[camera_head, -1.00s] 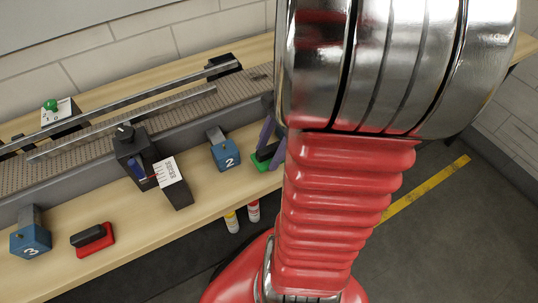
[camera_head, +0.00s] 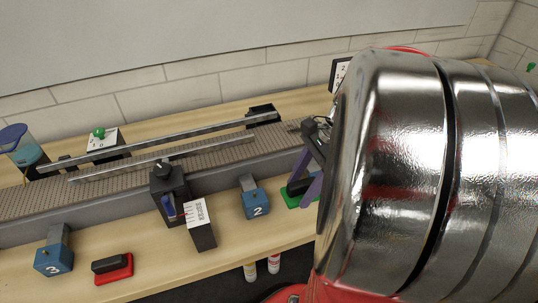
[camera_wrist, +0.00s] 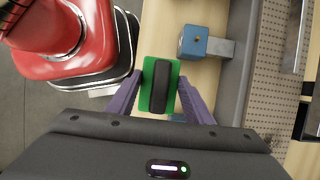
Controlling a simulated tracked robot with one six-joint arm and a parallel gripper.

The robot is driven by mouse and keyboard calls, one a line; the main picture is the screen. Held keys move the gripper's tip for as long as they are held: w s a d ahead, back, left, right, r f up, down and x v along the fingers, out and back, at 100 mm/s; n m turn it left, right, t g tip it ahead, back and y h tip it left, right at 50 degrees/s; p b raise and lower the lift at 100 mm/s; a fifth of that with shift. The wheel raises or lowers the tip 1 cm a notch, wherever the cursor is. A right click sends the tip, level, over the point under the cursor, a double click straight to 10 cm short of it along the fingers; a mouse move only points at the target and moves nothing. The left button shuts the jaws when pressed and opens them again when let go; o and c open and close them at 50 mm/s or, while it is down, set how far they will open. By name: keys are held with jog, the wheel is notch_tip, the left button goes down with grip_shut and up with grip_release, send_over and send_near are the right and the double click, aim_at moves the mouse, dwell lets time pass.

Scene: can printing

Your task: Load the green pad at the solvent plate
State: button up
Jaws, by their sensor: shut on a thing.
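The green pad (camera_wrist: 145,88) has a black grip (camera_wrist: 160,86) on its back. It lies between the two purple fingers of my gripper (camera_wrist: 159,82) in the wrist view, and the fingers are shut on it. In the head view the green pad (camera_head: 291,201) shows by the purple fingers (camera_head: 308,178), at the bench's front edge, right of the blue block numbered 2 (camera_head: 257,203). I cannot tell whether it touches the bench. My arm hides what lies to the right. I cannot pick out the solvent plate for certain.
A conveyor (camera_head: 120,173) with metal rails runs behind. On the bench (camera_head: 140,245) stand a black unit (camera_head: 168,188) with a white-faced box (camera_head: 199,224), a red pad with black grip (camera_head: 112,268) and a blue block numbered 3 (camera_head: 53,259). A lidded jar (camera_head: 20,146) stands far left.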

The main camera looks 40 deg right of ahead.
jog(key=o, duration=0.5)
jog(key=c, duration=0.4)
jog(key=w+d+r+m+t+h, duration=0.1)
jog(key=w+d+r+m+t, duration=0.1)
jog(key=w+r+m, duration=0.3)
jog(key=d+m, duration=0.1)
jog(key=m, duration=0.1)
jog(key=shift+w+d+m+h, duration=0.2)
jog(key=shift+d+m+h, duration=0.1)
jog(key=shift+d+m, duration=0.1)
jog(key=shift+w+d+r+m+t, duration=0.25)
jog(key=shift+w+r+m+t, duration=0.15)
jog(key=shift+r+m, duration=0.25)
jog(key=shift+d+f+h, duration=0.1)
jog(key=shift+h, duration=0.2)
